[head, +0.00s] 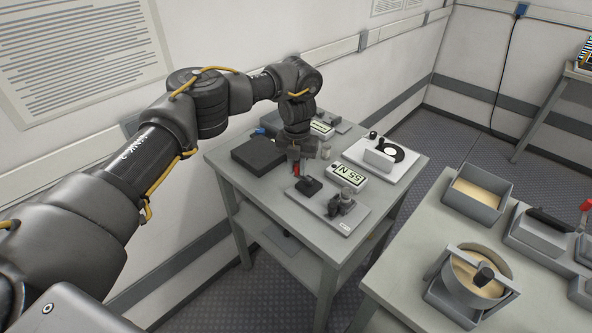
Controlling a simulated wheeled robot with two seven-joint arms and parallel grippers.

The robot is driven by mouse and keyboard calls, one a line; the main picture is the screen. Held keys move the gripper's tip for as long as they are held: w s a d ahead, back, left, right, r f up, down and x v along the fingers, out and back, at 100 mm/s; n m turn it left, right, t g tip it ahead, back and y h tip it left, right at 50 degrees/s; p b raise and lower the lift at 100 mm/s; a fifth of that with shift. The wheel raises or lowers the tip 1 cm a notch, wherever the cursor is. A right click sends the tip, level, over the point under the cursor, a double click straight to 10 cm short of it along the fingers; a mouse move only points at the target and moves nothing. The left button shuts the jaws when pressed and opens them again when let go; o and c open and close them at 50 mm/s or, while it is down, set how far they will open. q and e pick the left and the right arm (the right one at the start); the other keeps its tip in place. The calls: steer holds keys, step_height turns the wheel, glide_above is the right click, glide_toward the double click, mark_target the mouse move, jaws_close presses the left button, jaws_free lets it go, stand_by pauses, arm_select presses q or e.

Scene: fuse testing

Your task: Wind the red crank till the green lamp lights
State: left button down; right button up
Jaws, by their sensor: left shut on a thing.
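My left gripper (297,158) points down over the grey table and is shut on a small red part, which looks like the red crank (296,169). Only a little of the red shows below the fingers; the rest is hidden by the gripper. Just in front lies a light plate (345,224) with a black block (309,186) and a dark grey clamp-like fixture (341,202) on it. I cannot make out a green lamp in this view. My right gripper is not in view.
A display box (355,178), a white unit with a black dial (382,155) and a black box (258,155) crowd the grey table (282,222). A second table at right holds a round pot (476,274), a square tray (478,193) and a red-handled device (586,205).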

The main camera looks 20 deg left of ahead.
arm_select(q)
steer(key=m, duration=0.1)
steer(key=w+m, duration=0.1)
steer(key=m, duration=0.1)
steer(key=shift+w+d+m, duration=0.15)
steer(key=shift+d+m, duration=0.05)
steer(key=shift+m, duration=0.1)
steer(key=shift+w+d+m, duration=0.2)
steer(key=shift+w+m, duration=0.05)
steer(key=shift+m, duration=0.7)
steer(key=shift+w+d+m, duration=0.2)
steer(key=shift+w+m, duration=0.05)
steer(key=shift+m, duration=0.7)
steer(key=c, duration=1.3)
jaws_free()
